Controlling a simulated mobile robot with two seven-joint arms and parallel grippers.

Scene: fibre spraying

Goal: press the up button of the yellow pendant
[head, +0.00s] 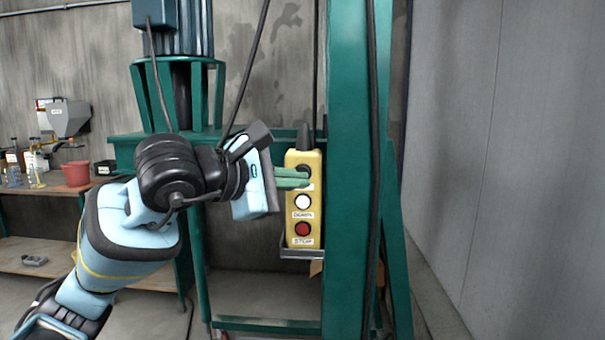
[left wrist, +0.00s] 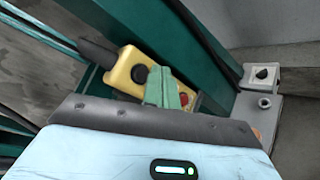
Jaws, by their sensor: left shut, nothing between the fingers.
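The yellow pendant (head: 291,222) hangs upright against the green post, with a black cable gland on top. Its black top button (head: 302,169) is partly covered by my fingers. Below it are a white button (head: 303,202) labelled DOWN and a red button (head: 303,229) labelled STOP. My left gripper (head: 306,178) is shut and empty, its green fingers pointing at the pendant's upper part. Whether they touch it I cannot tell. In the left wrist view the black button (left wrist: 139,73) shows beside the shut fingers (left wrist: 162,72), which hide the white button. My right gripper is not in view.
The green machine post (head: 346,170) stands right beside the pendant, and a dark bracket (head: 301,253) sits under it. A workbench with a red pot (head: 76,173) and bottles is at the left. A grey wall (head: 500,130) is at the right.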

